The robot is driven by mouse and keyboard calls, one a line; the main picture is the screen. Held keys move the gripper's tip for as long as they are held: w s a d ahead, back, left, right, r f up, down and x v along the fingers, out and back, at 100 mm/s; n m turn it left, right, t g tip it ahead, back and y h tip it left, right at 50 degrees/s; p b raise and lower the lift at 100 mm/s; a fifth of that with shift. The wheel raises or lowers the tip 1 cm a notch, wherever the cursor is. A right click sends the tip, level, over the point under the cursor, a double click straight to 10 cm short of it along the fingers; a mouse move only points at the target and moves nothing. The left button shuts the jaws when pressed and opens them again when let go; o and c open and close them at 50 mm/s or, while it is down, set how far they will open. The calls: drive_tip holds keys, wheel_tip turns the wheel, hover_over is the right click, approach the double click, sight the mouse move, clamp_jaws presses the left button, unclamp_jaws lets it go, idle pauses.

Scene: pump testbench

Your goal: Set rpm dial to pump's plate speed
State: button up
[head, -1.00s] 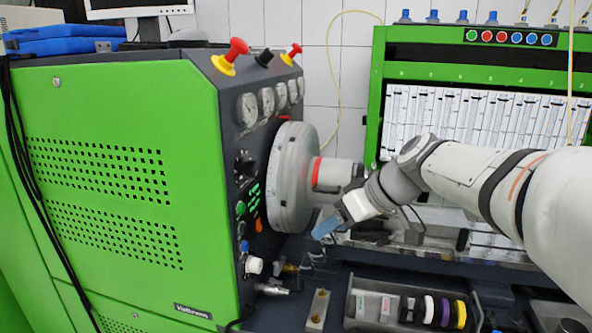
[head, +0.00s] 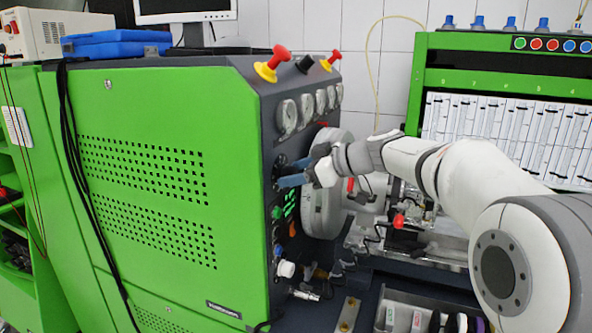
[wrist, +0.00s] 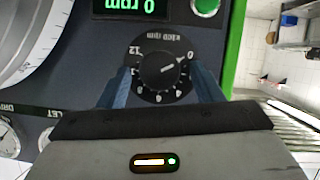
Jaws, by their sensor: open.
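The rpm dial (wrist: 165,68) is a round black knob face marked "x100 rpm", upside down in the wrist view. Its white pointer line aims close to the 0. In the head view the dial's area on the dark panel is mostly hidden behind my fingers. My gripper (wrist: 163,80) is open, with one blue finger on each side of the dial. I cannot tell whether the fingers touch it. In the head view my gripper (head: 284,172) is at the panel. The green display (wrist: 130,6) reads 0 rpm. I cannot make out the pump's plate.
A green button (wrist: 205,6) is close to the dial. Gauges (head: 287,118) line the panel above, and a large grey disc (head: 322,208) sticks out beside my gripper. A parts tray (head: 412,312) stands lower right.

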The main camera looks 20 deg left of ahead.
drive_tip(key=shift+a+f, duration=0.1)
drive_tip(key=shift+a, duration=0.15)
drive_tip(key=shift+d, duration=0.15)
drive_tip(key=c, duration=1)
